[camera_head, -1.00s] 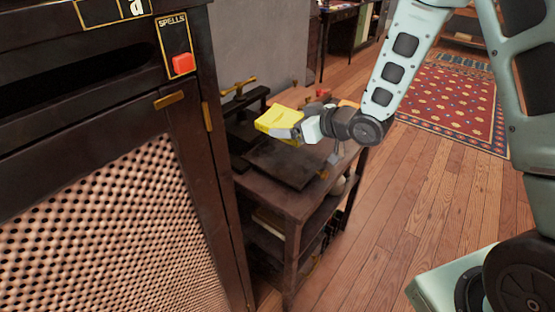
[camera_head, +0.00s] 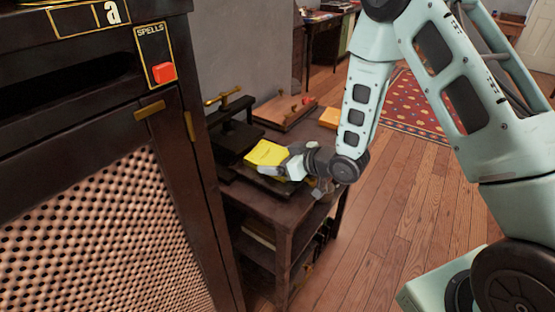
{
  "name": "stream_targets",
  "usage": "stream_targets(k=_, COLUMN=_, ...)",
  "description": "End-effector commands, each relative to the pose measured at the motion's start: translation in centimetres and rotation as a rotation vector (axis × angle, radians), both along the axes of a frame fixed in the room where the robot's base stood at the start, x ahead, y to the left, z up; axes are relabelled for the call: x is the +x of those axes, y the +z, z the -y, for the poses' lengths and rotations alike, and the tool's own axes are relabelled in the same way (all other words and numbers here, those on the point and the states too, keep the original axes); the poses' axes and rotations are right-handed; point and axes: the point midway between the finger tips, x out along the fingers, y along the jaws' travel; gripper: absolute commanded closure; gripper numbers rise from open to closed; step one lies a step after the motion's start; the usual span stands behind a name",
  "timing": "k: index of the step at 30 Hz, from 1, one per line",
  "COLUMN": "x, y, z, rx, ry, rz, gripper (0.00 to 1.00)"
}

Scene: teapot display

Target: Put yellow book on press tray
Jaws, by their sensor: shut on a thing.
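The yellow book (camera_head: 264,152) is in my gripper (camera_head: 288,160), which is shut on the book's right end. The book is over the left part of the dark press tray (camera_head: 270,184), close to the black press frame (camera_head: 236,132) with its brass handle. I cannot tell whether the book touches the tray or is a little above it. The book and my gripper hide much of the tray.
The press stands on a wooden table (camera_head: 283,212) with lower shelves. A wooden board (camera_head: 283,112) and an orange object (camera_head: 329,118) lie on its far part. A tall dark cabinet (camera_head: 180,165) with a red button (camera_head: 163,72) is close on the left. Wooden floor (camera_head: 385,205) is clear at right.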

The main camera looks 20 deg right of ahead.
Motion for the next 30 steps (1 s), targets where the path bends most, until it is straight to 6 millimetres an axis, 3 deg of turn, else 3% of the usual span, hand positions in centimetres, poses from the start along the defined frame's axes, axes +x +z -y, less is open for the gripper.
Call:
stream_targets(k=1, x=0.0, y=-0.3, z=0.0, rx=0.000, ry=0.000, rz=0.000, gripper=0.46)
stream_targets(k=2, x=0.0, y=-0.2, z=0.0, rx=0.000, ry=0.000, rz=0.000, gripper=0.12)
stream_targets(k=3, x=0.0, y=-0.1, z=0.0, rx=0.000, ry=0.000, rz=0.000, gripper=0.01)
stream_targets(k=14, x=-0.2, y=0.4, z=0.2, rx=0.000, ry=-0.001, rz=-0.001, gripper=0.00)
stream_targets(k=30, x=-7.9, y=4.7, z=5.8, rx=0.001, ry=-0.002, rz=-0.005, gripper=0.00)
